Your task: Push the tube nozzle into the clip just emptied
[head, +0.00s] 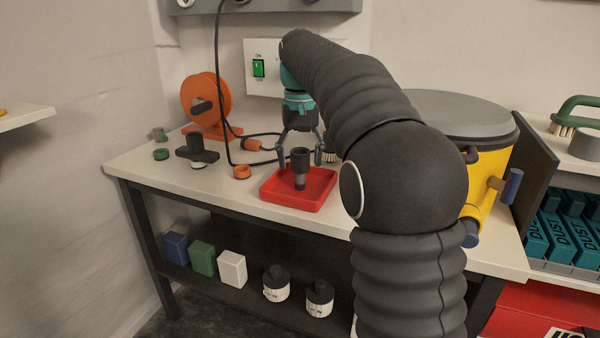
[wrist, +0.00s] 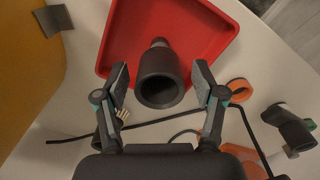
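A dark grey tube nozzle (head: 300,160) stands in the red tray on the bench, wide end up and narrower end down. In the wrist view the nozzle (wrist: 160,62) shows its round open mouth towards the camera. My gripper (head: 299,148) is over the tray with a finger on each side of the nozzle. In the wrist view my gripper (wrist: 160,76) is open, with a gap between each finger and the nozzle. A dark clip-like piece (head: 471,155) is on the yellow canister's side; I cannot tell which clip was emptied. My arm hides part of the canister.
The red tray (head: 290,204) has low walls. The yellow canister (head: 490,168) stands right, with a blue-ended piece (head: 512,186) on its side. A dark wide-headed fitting (head: 197,150), an orange ring (head: 242,172) and a brush (head: 331,155) lie nearby. A black cable (head: 227,120) hangs behind.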

